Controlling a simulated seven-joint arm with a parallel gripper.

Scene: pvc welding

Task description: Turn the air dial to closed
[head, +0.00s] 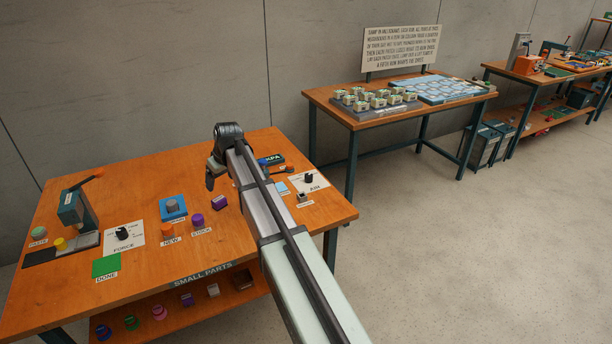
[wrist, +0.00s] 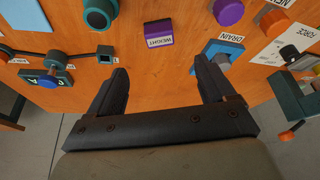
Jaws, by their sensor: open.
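The air dial (head: 308,177) is a black knob on a white plate labelled AIR. It sits near the right end of the orange workbench in the head view, to the right of my arm. The knob's exact setting is too small to read. I cannot make out the dial for certain in the wrist view. My gripper (head: 211,174) hangs over the back middle of the bench, left of the dial and apart from it. In the wrist view my gripper (wrist: 160,68) has its two fingers spread wide with nothing between them.
A dark KPA unit (head: 271,160) and a small block (head: 302,198) sit near the dial. A purple WEIGHT block (wrist: 159,33) lies ahead of my fingers. A blue DRAIN plate (head: 171,209), a FORCE dial (head: 124,235) and a green DONE pad (head: 106,266) are farther left.

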